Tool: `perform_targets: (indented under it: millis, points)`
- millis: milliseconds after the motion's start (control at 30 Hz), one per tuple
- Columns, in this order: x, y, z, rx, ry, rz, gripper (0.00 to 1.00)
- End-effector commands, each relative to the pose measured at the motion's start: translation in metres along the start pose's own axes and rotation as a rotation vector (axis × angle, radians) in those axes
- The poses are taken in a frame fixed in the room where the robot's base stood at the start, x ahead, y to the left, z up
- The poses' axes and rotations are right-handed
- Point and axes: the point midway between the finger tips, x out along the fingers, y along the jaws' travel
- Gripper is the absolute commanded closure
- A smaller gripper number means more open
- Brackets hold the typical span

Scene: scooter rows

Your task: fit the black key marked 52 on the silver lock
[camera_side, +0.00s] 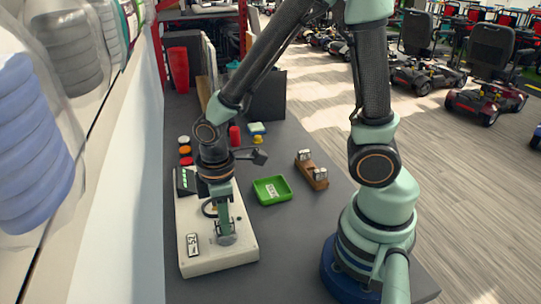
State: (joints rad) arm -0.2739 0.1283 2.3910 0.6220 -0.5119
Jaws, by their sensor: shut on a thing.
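My gripper (224,226) points down over the white board (240,254) at the lower left. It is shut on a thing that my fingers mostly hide. A small grey-silver round piece (226,239), which looks like the silver lock, is on the board just below my fingertips. I cannot tell whether the key touches it or is in it.
A green tray (285,195) with a white label lies right of the board. A wooden rack (314,177) with silver-and-black pieces stands farther right. Red and orange round items (185,150), a red cylinder (235,136) and a black box with green lights (187,181) are near the arm.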

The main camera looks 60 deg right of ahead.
Motion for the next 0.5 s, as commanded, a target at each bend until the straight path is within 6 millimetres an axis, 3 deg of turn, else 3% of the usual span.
perform_targets:
  millis: [233, 267, 300, 333, 500]
  points:
    - [0.0005, 0.0000, 0.0001, 0.000, 0.000, 0.000, 1.00]
    - [0.0005, 0.0000, 0.0001, 0.000, 0.000, 0.000, 0.68]
    - [0.0005, 0.0000, 0.0001, 0.000, 0.000, 0.000, 0.52]
    - [0.0005, 0.0000, 0.0001, 0.000, 0.000, 0.000, 0.44]
    - [0.0005, 0.0000, 0.0001, 0.000, 0.000, 0.000, 0.44]
